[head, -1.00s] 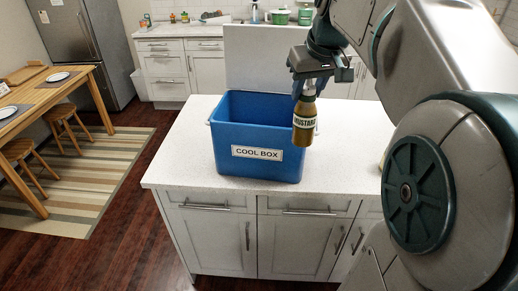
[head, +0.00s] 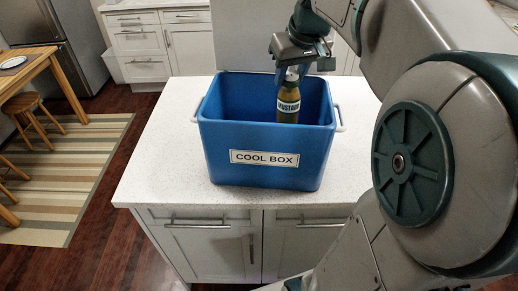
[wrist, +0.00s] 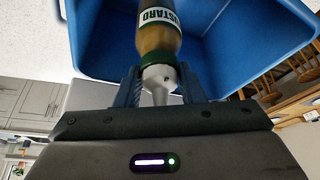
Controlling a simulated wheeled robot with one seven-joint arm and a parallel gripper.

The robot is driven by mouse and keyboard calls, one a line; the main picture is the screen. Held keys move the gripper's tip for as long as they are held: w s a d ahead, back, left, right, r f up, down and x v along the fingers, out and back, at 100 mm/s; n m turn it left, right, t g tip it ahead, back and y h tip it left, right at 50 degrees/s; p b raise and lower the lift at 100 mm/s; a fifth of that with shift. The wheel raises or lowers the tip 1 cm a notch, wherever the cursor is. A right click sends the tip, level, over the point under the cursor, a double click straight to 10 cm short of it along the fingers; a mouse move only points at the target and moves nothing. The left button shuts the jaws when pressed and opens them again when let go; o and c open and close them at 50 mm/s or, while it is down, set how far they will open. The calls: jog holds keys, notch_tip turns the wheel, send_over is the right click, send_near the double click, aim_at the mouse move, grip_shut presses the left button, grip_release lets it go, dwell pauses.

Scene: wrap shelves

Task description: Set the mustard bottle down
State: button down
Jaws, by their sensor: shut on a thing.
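The mustard bottle (head: 288,104) is brown-yellow with a white label and hangs upright inside the blue cool box. My gripper (head: 292,72) is shut on the bottle's top, above the box opening. In the wrist view, the fingers (wrist: 160,88) hold the bottle's pale cap, and the bottle (wrist: 160,40) points away into the box. The blue cool box (head: 264,138) stands on the white counter with a "COOL BOX" label on its front. The bottle's lower end is hidden behind the box's front wall in the head view, so I cannot tell if it touches the floor.
The white counter (head: 160,150) is clear to the left of the box and in front of it. The box has side handles, one at its right (head: 340,118). A wooden table (head: 30,80) and stool stand at the far left.

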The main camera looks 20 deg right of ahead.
jog(key=shift+w+f, duration=0.25)
jog(key=shift+f, duration=0.45)
jog(key=shift+w+a+f, duration=0.15)
jog(key=shift+a+f, duration=0.1)
jog(key=w+a+f+p, duration=0.1)
jog(key=w+a+f, duration=0.3)
jog(key=a+f, duration=0.6)
jog(key=shift+w+f, duration=0.25)
jog(key=shift+w, duration=0.15)
jog(key=shift+f, duration=0.15)
jog(key=c, duration=0.9)
grip_release()
